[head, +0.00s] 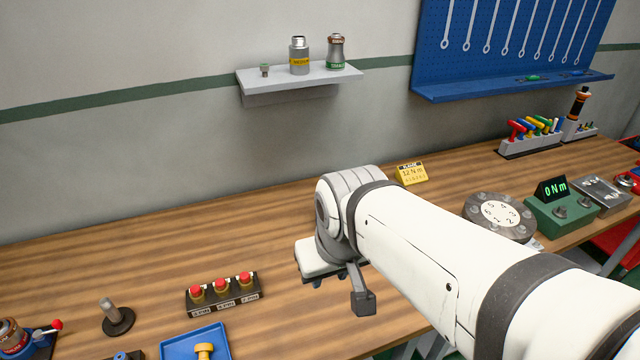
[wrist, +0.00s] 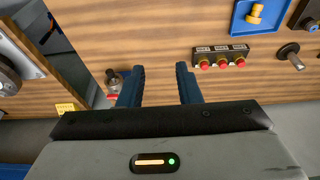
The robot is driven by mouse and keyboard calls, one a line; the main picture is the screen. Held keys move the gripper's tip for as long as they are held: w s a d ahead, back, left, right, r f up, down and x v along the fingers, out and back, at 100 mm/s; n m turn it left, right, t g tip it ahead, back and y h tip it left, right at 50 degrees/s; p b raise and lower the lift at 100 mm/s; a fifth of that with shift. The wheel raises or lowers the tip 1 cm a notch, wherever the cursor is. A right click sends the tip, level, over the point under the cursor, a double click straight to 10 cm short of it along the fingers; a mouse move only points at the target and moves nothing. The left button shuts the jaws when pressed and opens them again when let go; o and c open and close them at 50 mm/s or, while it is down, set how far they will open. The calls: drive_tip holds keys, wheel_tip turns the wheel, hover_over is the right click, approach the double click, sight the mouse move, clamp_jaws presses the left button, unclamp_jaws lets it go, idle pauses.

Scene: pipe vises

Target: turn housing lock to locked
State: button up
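My gripper (wrist: 160,72) is open and empty in the wrist view, its two dark blue fingers apart over the wooden bench. In the head view its fingers are mostly hidden by my own arm. A small dark bottle-like piece on a blue base with a red part (wrist: 113,80) is just left of the left finger in the wrist view; my arm hides that spot in the head view. A similar clamp unit with a red-knobbed lever (head: 55,326) is cut off at the head view's lower left corner. I cannot tell which carries the housing lock, or its setting.
A block of three red-topped buttons (head: 223,293), a blue tray (head: 170,349) and an upright grey peg (head: 110,314) stand on the bench. A yellow sign (head: 411,173), a round numbered plate (head: 500,214) and a green meter (head: 562,212) are farther right. A wall shelf (head: 300,80) hangs behind.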

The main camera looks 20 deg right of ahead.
drive_tip(key=shift+d+r, duration=0.1)
drive_tip(key=w+d+f+n+g, duration=0.1)
drive_tip(key=w+d+f+n, duration=0.1)
drive_tip(key=w+d+n, duration=0.3)
drive_tip(key=w+d+f+n+g, duration=0.1)
drive_tip(key=w+d+n, duration=0.5)
drive_tip(key=w, duration=0.6)
drive_tip(key=w+d+f+n+g+b, duration=0.1)
drive_tip(key=w+d+f+n, duration=0.3)
drive_tip(key=w, duration=0.5)
drive_tip(key=shift+w+d+n, duration=0.15)
drive_tip(key=shift+d+n, duration=0.65)
drive_tip(key=shift+n, duration=0.6)
drive_tip(key=shift+w+d+f, duration=0.15)
drive_tip(key=shift+d+f, duration=0.05)
drive_tip(key=shift+f, duration=0.45)
wheel_tip(320, 180, down, 7)
drive_tip(key=shift+p, duration=0.7)
